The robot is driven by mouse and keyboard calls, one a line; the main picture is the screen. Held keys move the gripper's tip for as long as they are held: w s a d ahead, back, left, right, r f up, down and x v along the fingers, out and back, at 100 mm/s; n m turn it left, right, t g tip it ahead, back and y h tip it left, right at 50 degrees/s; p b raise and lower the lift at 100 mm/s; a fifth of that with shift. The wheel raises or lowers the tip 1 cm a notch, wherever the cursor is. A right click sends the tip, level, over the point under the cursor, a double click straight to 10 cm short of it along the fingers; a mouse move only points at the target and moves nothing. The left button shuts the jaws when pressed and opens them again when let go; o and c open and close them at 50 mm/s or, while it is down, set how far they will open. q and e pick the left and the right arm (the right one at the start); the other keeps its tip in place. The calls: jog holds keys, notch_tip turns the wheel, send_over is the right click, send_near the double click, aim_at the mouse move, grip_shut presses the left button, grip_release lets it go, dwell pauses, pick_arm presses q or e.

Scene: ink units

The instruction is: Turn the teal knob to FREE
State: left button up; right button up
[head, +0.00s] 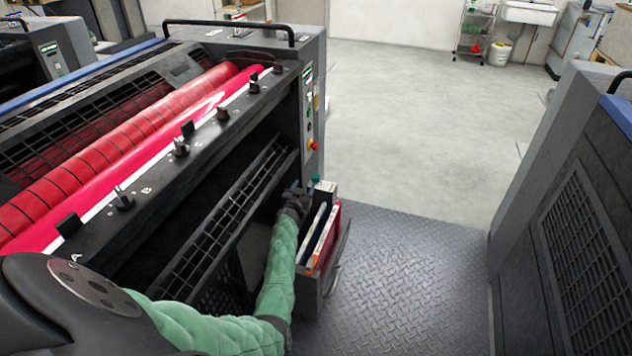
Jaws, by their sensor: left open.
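The teal knob (316,178) shows as a small teal spot at the right end of the press, just above a small grey box. My left gripper (302,190) is at the end of my green-sleeved arm, close beside the knob on its left. The gripper is open. At this size I cannot tell whether its fingers touch the knob or go around it. The knob's pointer and any FREE marking are too small to read. My right gripper is not in view.
The press (150,140) with red rollers (130,150) fills the left. A grey box (322,240) holding upright flat items stands below the knob. A red stop button (314,145) is on the press end. Another machine (565,230) stands right. The tread-plate floor (410,270) between is clear.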

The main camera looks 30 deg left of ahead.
aim_at(316, 175)
pick_arm(q)
jog(key=shift+w+d+f+h, duration=0.3)
jog(key=shift+w+h, duration=0.1)
jog(key=shift+w, duration=0.2)
jog(key=shift+w+d+f+h, duration=0.15)
jog(key=shift+w+d+h, duration=0.2)
jog(key=shift+w, duration=0.25)
jog(key=shift+m, duration=0.3)
jog(key=shift+b+x, duration=1.65)
jog(key=shift+x, duration=2.15)
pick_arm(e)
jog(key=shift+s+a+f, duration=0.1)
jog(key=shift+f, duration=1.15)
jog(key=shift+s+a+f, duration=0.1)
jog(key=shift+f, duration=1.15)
pick_arm(q)
jog(key=shift+r, duration=0.15)
jog(key=c, duration=1)
jog(key=shift+a+r, duration=0.1)
jog(key=shift+r, duration=0.05)
